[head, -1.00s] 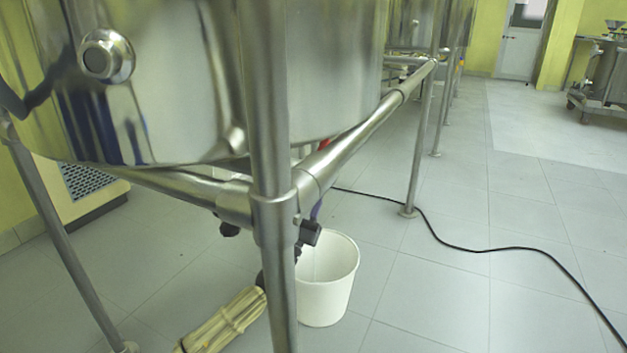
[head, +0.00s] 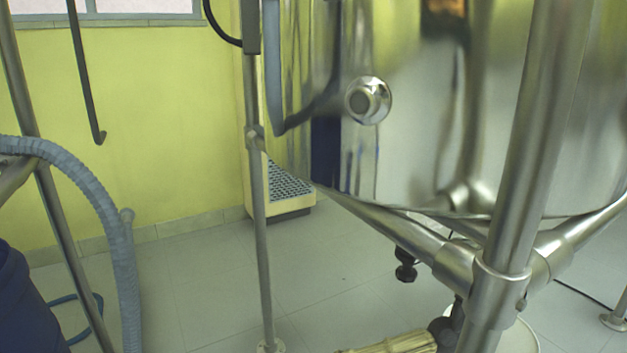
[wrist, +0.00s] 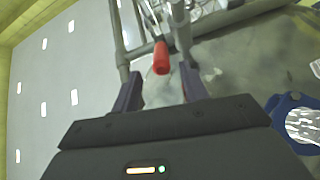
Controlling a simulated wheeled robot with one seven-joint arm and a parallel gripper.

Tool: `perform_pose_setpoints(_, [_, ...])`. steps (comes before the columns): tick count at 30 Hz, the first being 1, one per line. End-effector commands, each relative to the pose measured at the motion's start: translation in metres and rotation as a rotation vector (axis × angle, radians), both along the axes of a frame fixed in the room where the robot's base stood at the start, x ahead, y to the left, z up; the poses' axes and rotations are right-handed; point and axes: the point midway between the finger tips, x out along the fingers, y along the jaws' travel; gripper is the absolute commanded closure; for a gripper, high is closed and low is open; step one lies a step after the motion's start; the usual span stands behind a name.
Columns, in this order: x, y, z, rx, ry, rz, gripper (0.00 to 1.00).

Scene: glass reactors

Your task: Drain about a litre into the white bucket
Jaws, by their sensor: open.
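The white bucket (head: 522,335) stands on the floor at the bottom right of the head view. Only part of its rim and inside shows behind a steel leg. A steel vessel (head: 420,150) hangs above in its frame. My gripper (head: 456,314) is partly hidden behind that leg, near the bucket's left side. In the wrist view my gripper (wrist: 160,76) is open. A red handle grip (wrist: 161,57) lies between and just beyond its fingertips, not clasped. The outlet below the vessel is hidden in the head view.
Steel frame legs (head: 520,150) and a thin post (head: 260,220) stand close by. A ribbed grey hose (head: 115,230) and a dark blue drum (head: 25,305) are at the left. A blue object (wrist: 290,120) lies at the right of the wrist view.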

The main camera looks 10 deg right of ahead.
Motion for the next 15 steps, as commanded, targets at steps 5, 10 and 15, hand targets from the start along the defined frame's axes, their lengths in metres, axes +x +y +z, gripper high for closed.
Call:
perform_pose_setpoints(5, [0.009, -0.021, 0.024, -0.001, 0.001, 0.0, 0.56])
perform_pose_setpoints(10, [0.017, -0.038, 0.04, -0.001, 0.002, 0.002, 0.56])
perform_pose_setpoints(15, [0.022, -0.048, 0.048, -0.001, 0.001, 0.003, 0.56])
